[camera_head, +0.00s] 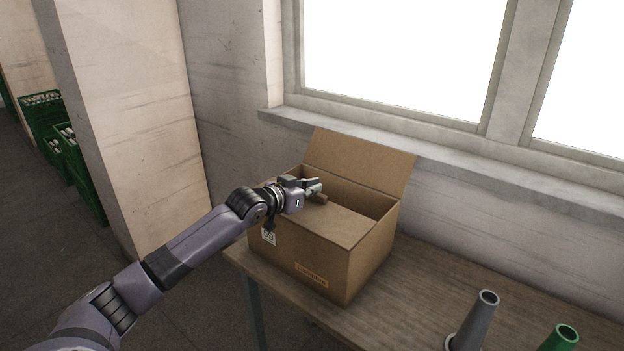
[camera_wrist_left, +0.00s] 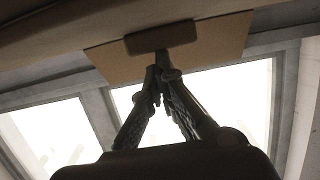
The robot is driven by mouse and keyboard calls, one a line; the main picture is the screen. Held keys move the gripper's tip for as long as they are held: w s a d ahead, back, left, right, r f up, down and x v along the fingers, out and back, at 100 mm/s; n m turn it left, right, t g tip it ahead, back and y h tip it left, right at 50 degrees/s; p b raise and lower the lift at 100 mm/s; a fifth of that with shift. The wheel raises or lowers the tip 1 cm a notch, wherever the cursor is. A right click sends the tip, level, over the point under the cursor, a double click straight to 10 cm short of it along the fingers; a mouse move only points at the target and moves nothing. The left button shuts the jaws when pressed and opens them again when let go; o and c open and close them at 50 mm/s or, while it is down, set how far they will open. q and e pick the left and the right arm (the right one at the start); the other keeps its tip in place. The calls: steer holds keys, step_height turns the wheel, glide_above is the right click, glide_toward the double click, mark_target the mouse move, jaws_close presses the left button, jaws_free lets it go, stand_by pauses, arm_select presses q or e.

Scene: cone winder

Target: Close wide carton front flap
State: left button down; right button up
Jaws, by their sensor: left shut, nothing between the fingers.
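The wide cardboard carton (camera_head: 325,262) stands on the table beneath the window. Its front flap (camera_head: 330,222) is folded inward and lies roughly level over the front part of the opening. The back flap (camera_head: 360,160) stands up, leaning back toward the sill; it also shows in the left wrist view (camera_wrist_left: 222,38). Behind the front flap the opening is dark and its inside is mostly hidden. My left gripper (camera_head: 316,187) is shut above the left part of the front flap. A small brown bar (camera_wrist_left: 160,38) shows just beyond its fingertips; whether they touch is unclear. My right gripper is out of view.
The wooden table (camera_head: 415,290) has bare room right of the carton. A grey cone (camera_head: 475,318) and a green cone (camera_head: 562,338) stand at its front right. The window sill (camera_head: 440,170) runs behind. Green crates (camera_head: 80,170) stand far left past a wall pillar.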

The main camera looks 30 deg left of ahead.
mark_target(309, 207)
arm_select(q)
steer(key=shift+f, duration=0.35)
step_height(309, 207, up, 6)
steer(key=p, duration=0.5)
steer(key=shift+w+f, duration=0.1)
steer(key=shift+f, duration=0.15)
steer(key=shift+s+f+b, duration=0.25)
steer(key=shift+s+b, duration=0.1)
steer(key=shift+s, duration=0.15)
steer(key=shift+s+f+b, duration=0.25)
steer(key=shift+s+b, duration=0.05)
steer(key=shift+s, duration=0.15)
steer(key=b+v, duration=0.1)
steer(key=v, duration=0.7)
steer(key=shift+r+b, duration=0.3)
steer(key=shift+b, duration=0.05)
steer(key=shift+s+a, duration=0.1)
steer(key=shift+a, duration=0.05)
